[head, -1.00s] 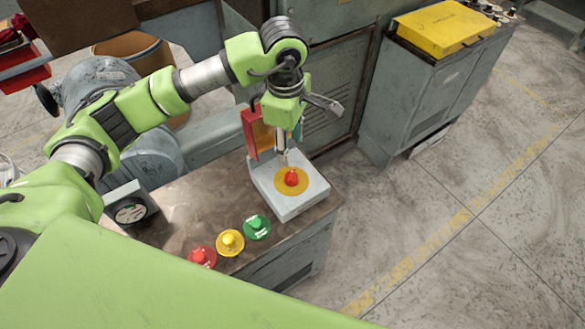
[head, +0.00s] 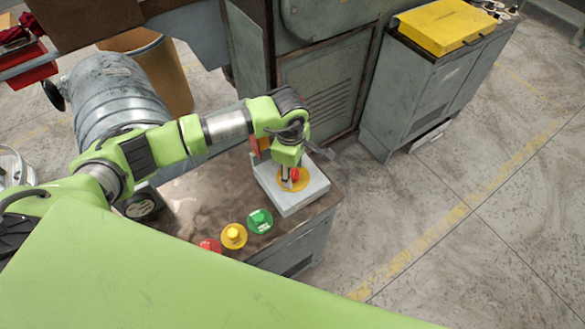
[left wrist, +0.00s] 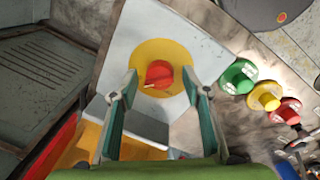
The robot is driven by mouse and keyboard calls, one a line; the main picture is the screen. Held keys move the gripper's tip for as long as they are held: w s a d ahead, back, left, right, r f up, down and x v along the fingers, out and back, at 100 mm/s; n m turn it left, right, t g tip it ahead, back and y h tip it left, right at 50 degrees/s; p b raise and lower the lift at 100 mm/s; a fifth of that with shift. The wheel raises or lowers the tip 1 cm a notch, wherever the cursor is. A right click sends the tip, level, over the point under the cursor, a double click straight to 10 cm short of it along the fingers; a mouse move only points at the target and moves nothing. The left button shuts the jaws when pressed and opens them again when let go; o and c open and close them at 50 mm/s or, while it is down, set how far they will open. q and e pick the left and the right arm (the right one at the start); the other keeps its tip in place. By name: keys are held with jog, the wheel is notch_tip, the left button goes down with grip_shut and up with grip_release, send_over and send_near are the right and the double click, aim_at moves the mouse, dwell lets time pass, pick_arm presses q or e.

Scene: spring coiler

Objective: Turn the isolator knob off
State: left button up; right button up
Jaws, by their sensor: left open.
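The isolator knob (left wrist: 159,74) is red and sits on a round yellow plate (left wrist: 150,53) on a light grey box (head: 303,200). In the head view the knob (head: 295,174) is partly hidden by my left gripper (head: 290,184). My left gripper (left wrist: 160,95) is open, with its fingers pointing down at the box. In the left wrist view the knob shows between and just beyond the two fingertips. I cannot tell whether the fingers touch it. My right gripper is not in view.
Red (head: 210,245), yellow (head: 233,236) and green (head: 260,221) buttons stand in a row on the bench near the box. A dial gauge (head: 141,206) sits to the left. A red and yellow part (head: 260,146) stands behind the box. A grey cabinet (head: 330,75) rises behind the bench.

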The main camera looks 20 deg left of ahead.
pick_arm(q)
jog(key=c, duration=1.1)
jog(key=shift+o, duration=0.2)
